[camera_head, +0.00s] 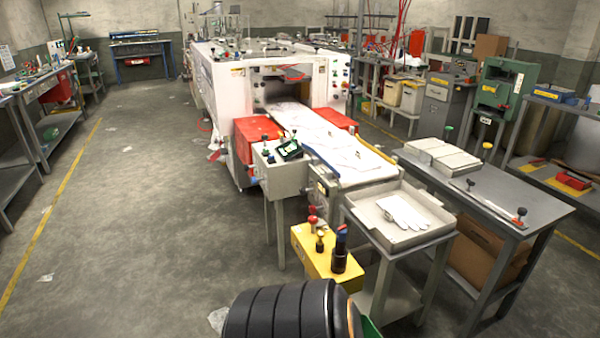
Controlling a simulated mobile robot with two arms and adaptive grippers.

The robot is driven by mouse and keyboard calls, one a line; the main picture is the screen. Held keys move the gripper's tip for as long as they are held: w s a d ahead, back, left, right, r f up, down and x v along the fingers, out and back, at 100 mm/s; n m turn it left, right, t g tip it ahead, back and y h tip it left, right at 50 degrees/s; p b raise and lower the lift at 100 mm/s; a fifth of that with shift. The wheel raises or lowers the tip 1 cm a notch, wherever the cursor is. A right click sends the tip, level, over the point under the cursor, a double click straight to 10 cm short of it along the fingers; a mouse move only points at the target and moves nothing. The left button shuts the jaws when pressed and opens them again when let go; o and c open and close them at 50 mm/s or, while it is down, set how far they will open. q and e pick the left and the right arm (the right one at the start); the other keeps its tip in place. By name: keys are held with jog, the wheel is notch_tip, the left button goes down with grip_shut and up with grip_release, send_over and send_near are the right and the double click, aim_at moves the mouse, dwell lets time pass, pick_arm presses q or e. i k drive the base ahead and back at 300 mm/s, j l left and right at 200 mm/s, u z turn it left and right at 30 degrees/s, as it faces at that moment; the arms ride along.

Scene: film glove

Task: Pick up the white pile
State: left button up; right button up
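A white pile (403,212), which looks like flat gloves, lies in a shallow pale tray (368,222). The tray sits on a grey stand at the near end of the conveyor, right of the picture's centre. A second whitish stack of flat pieces (442,156) lies on the grey table (515,207) to the right. Neither of my grippers is in view, so their state does not show.
A white machine with a conveyor (325,142) stands behind the tray. A yellow box (312,256) with dark and red-topped items is left of the tray stand. A cardboard box (487,250) is under the grey table. The floor (150,220) at left is mostly clear.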

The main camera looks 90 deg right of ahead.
aim_at(404, 211)
jog(key=i+l+z, duration=0.15)
jog(key=z, duration=0.3)
jog(key=i+z, duration=0.3)
jog(key=z, duration=0.2)
jog(key=i+z, duration=0.25)
jog(key=z, duration=0.2)
jog(key=i+j+z, duration=0.1)
jog(key=z, duration=0.35)
jog(key=i+j+z, duration=0.2)
jog(key=z, duration=0.3)
jog(key=i+j, duration=0.05)
jog(key=i, duration=0.05)
